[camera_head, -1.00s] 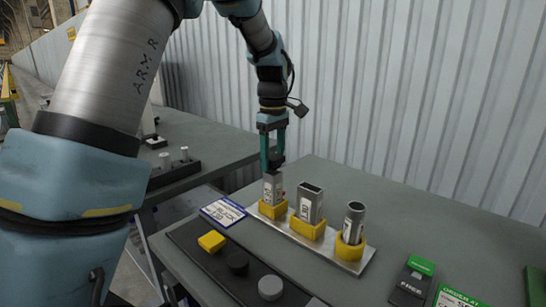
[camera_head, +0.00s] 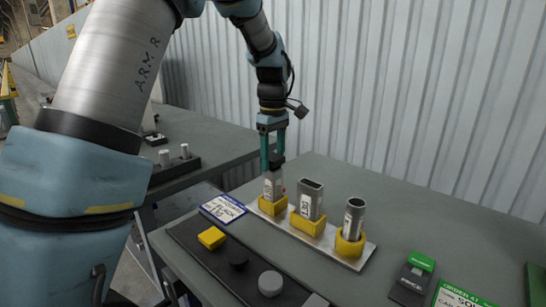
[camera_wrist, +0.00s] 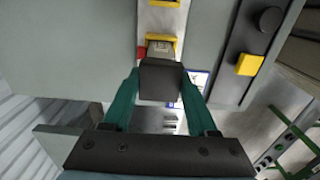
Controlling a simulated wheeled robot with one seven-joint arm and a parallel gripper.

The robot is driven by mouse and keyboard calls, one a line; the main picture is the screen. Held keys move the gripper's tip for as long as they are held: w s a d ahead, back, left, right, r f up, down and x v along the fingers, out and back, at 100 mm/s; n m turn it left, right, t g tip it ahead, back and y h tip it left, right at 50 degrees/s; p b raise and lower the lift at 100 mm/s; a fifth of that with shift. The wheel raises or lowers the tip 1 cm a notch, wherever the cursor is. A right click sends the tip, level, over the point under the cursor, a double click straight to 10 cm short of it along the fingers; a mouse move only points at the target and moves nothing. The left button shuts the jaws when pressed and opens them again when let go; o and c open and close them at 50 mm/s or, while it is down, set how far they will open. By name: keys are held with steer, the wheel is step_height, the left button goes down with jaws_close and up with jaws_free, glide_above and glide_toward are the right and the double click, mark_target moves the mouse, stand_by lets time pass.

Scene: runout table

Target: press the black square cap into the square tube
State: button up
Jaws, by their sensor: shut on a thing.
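My gripper (camera_head: 272,160) points straight down, its green fingers shut on the black square cap. In the wrist view the cap (camera_wrist: 160,79) sits between the fingertips. The square tube (camera_head: 272,187) is the leftmost of three upright metal tubes, labelled, in a yellow holder (camera_head: 268,208). The cap is right at the top of this tube, whose mouth is hidden. I cannot tell whether the cap touches the tube or is partly in it. In the wrist view part of the tube (camera_wrist: 160,47) shows just beyond the cap.
A rectangular tube (camera_head: 311,200) and a round tube (camera_head: 354,220) stand to the right on the same plate. A corrugated wall (camera_head: 400,100) stands behind.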

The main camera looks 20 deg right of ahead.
mark_target(273, 157)
steer(key=shift+f, duration=0.25)
steer(key=shift+r, duration=0.1)
steer(key=shift+r+p, duration=0.5)
steer(key=shift+p, duration=0.1)
steer(key=shift+p, duration=0.6)
stand_by(1.4)
steer(key=shift+f+b, duration=0.3)
steer(key=shift+f, duration=0.3)
steer(key=o, duration=1.4)
step_height(273, 157, up, 11)
steer(key=b, duration=0.2)
